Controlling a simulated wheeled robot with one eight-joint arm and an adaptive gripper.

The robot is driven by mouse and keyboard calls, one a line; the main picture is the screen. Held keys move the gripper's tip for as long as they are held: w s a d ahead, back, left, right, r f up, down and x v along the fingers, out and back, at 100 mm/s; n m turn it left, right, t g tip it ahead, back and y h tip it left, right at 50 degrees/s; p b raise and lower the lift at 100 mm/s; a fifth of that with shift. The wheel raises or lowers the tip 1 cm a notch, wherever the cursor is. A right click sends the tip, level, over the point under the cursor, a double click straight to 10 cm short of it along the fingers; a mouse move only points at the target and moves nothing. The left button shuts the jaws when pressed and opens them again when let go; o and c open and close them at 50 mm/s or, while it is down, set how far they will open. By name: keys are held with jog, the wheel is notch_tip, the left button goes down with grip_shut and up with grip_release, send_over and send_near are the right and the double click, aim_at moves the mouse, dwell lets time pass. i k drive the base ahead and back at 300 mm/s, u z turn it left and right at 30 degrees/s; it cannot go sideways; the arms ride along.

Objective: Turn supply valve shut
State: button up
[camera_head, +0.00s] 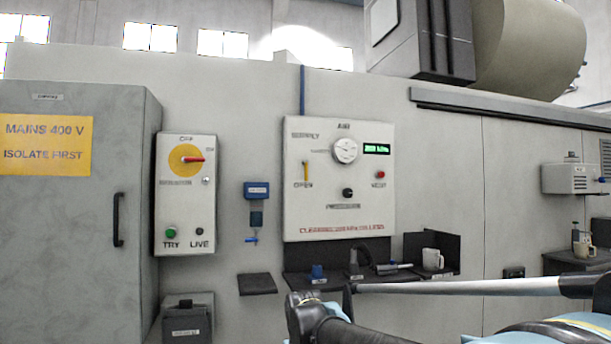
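The supply valve (306,171) is a yellow lever at the upper left of the white AIR panel (340,215), below the word SUPPLY. The lever stands upright, with the word OPEN beneath it. My gripper (320,301) shows as dark parts at the bottom middle, in front of the shelf and below the panel. It is apart from the lever in the picture. Its fingers are partly hidden and blend with the dark arm, so I cannot tell whether they are open or shut. Nothing hides the lever.
The panel also has a round gauge (345,150), a green display (377,149), a red button (380,174) and a black knob (347,193). An isolator box (186,215) stands left.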

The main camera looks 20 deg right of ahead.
aim_at(306, 162)
jog(key=z, duration=1.45)
jog(key=k, duration=1.1)
jog(key=u, duration=0.9)
jog(key=i, duration=1)
jog(key=z, duration=0.05)
